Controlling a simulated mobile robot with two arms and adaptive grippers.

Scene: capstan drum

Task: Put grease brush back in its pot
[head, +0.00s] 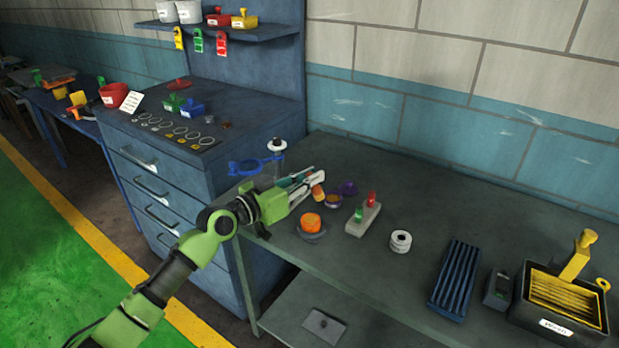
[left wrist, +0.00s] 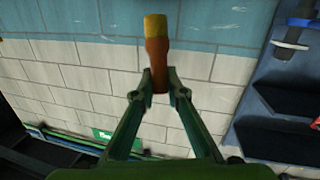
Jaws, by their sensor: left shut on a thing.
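My left gripper (head: 314,182) is shut on the grease brush, above the left end of the grey bench. In the left wrist view the brush (left wrist: 157,55) is reddish brown with a yellow end, gripped between both fingertips (left wrist: 162,92). In the head view its orange end (head: 318,193) shows just under the fingers. A small purple pot (head: 333,201) with an orange-yellow inside, possibly the grease pot, stands just right of the gripper, apart from the brush. A purple piece (head: 348,187) lies behind it. My right gripper is not in view.
An orange knob on a grey-blue base (head: 311,225) stands in front of the gripper. A blue ring holder (head: 247,167) is at the left. Bare bench lies behind the spool.

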